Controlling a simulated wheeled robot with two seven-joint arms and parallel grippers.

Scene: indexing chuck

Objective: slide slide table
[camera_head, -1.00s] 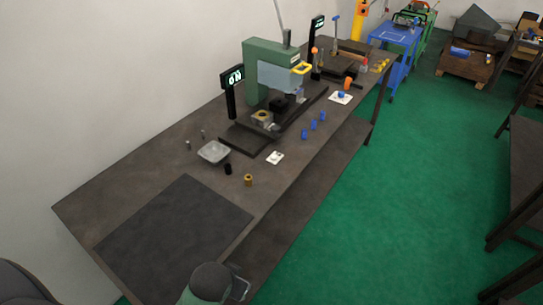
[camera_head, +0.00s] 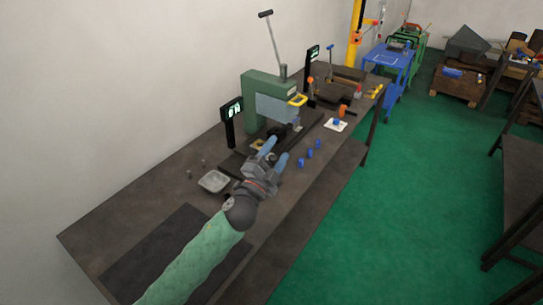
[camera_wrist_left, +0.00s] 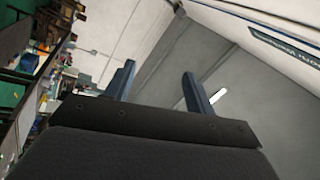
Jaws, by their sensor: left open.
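The green press (camera_head: 252,97) stands on the long dark workbench, with a yellow-handled grey block at its front. The dark slide table (camera_head: 231,163) is low at its base, with a small brass-coloured part (camera_head: 258,143) at its near end. My left gripper (camera_head: 275,149) is open, its two blue fingers pointing toward the slide table's near end. It overlaps part of the slide table in the head view, and I cannot tell whether it touches. The same open fingers show in the left wrist view (camera_wrist_left: 158,72) with nothing between them. My right gripper is out of view.
Several blue pegs (camera_head: 310,153) stand to the right, near the bench edge. A display post (camera_head: 231,110) stands left of the press. The dark mat (camera_head: 160,250) is partly under my arm.

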